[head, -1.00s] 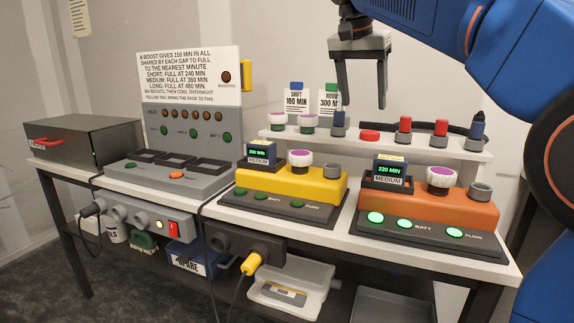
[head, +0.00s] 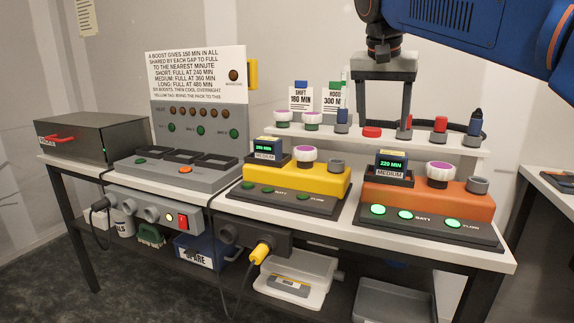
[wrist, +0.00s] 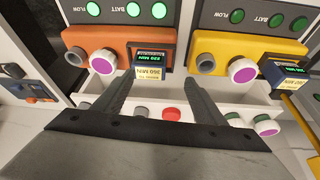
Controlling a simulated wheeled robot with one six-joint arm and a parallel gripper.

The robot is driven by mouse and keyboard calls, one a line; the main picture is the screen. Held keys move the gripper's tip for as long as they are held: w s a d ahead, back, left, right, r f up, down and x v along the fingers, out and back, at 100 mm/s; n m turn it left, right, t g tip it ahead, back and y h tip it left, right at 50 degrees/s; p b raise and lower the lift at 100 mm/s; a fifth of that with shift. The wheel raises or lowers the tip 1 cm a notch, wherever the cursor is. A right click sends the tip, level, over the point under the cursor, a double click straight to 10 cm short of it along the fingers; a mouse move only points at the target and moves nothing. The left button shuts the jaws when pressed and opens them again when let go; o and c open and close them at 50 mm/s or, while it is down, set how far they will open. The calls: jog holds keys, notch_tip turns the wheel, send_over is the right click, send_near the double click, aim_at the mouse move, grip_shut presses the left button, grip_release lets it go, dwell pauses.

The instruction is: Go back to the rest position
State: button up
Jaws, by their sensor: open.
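My gripper (head: 384,108) hangs open and empty in front of the back shelf in the head view, its two fingers pointing down. In the wrist view my gripper (wrist: 155,90) shows both fingers apart with nothing between them. The orange pump station (head: 425,203) stands below it to the right, with a battery pack reading 220 MIN (head: 391,166) seated in it and three green lights lit. The yellow pump station (head: 295,184) stands left of it with its own pack (head: 267,148). The gripper appears clear of both.
The back shelf (head: 385,141) carries several knobs, caps and a red button (head: 372,132). A charger with a sign (head: 196,75) and a dark box with a red handle (head: 75,139) stand left. A scale (head: 296,277) and a grey tray (head: 394,301) sit below. Another table is at right.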

jog(key=s+d+f+n+y, duration=0.1)
jog(key=s+d+f+n, duration=0.2)
jog(key=s+f, duration=1.1)
jog(key=s+d+f+n+t+y, duration=0.1)
jog(key=s+d+f, duration=0.3)
jog(key=s+f, duration=1)
notch_tip(320, 180, down, 8)
jog(key=shift+r+n, duration=0.25)
jog(key=shift+n, duration=0.65)
jog(key=shift+c, duration=0.6)
